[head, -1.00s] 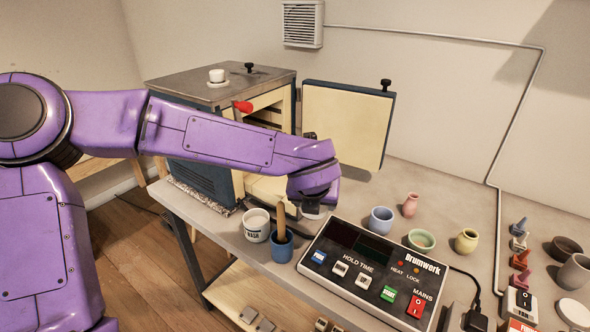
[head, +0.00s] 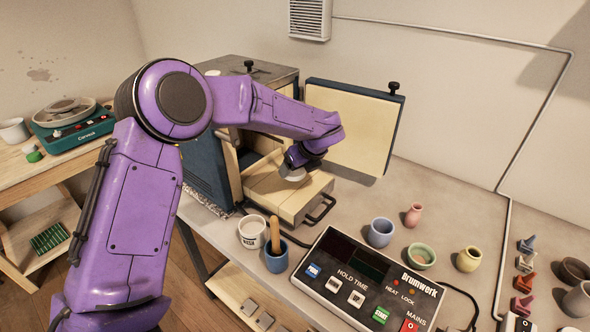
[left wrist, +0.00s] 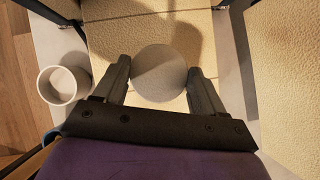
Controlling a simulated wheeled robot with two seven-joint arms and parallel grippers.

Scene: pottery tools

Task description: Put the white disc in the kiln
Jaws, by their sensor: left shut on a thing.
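The white disc (head: 293,175) is held in my left gripper (head: 296,168) over the cream slab-like tray (head: 262,184) at the kiln's front. In the left wrist view the disc (left wrist: 160,72) lies between the two fingers of my left gripper (left wrist: 160,78), which are shut on its sides. I cannot tell whether the disc touches the tray. The blue kiln (head: 207,160) has its cream-lined door (head: 352,130) swung open to the right. My forearm hides much of the kiln opening. My right gripper is not in view.
A white tub (head: 252,232) and a blue cup (head: 276,256) with a wooden handle stand before the tray. The control box (head: 365,275) is to their right. Several small pots, including a blue one (head: 381,232), stand farther right.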

